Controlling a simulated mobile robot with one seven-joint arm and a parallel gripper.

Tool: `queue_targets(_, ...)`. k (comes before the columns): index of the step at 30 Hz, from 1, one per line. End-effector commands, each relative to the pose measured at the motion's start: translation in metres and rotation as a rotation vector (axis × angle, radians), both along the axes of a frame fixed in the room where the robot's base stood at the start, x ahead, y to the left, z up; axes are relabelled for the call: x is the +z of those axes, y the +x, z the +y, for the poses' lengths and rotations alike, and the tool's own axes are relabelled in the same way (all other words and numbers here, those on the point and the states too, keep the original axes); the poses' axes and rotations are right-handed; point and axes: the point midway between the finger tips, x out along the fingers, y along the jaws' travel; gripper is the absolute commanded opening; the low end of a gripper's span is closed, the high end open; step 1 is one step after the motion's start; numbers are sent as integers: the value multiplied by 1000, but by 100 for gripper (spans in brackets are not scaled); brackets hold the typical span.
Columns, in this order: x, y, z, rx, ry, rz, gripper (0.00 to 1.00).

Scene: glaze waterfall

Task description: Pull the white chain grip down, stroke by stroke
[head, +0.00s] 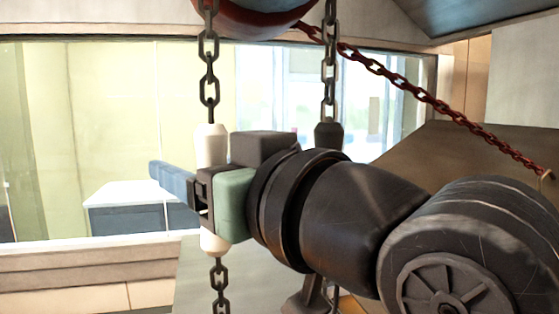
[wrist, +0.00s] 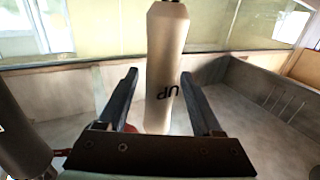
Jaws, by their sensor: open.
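The white chain grip (head: 211,143) hangs upright on a dark chain in the head view, its middle hidden behind my gripper (head: 168,178). Its lower end shows below the gripper, with more chain under it. In the wrist view, the white grip (wrist: 166,60) bears the letters "UP", upside down. It stands between the two open fingers of my gripper (wrist: 159,76). A gap shows on the left side; the right finger looks close to the grip, and I cannot tell whether it touches.
A black grip (head: 328,134) hangs on a second chain (head: 329,75) to the right, just behind my arm. A red chain (head: 420,93) slopes from the red rounded body (head: 253,12) overhead down to the right. A low wall (head: 90,270) stands at left.

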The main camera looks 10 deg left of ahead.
Motion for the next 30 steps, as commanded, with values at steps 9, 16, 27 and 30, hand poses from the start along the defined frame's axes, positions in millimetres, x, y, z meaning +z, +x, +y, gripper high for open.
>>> queue_targets(9, 0, 2, 3, 0, 0, -1, 67)
queue_targets(16, 0, 2, 3, 1, 0, -1, 29)
queue_targets(27, 0, 2, 3, 1, 0, 0, 0)
queue_targets(30, 0, 2, 3, 1, 0, 0, 0)
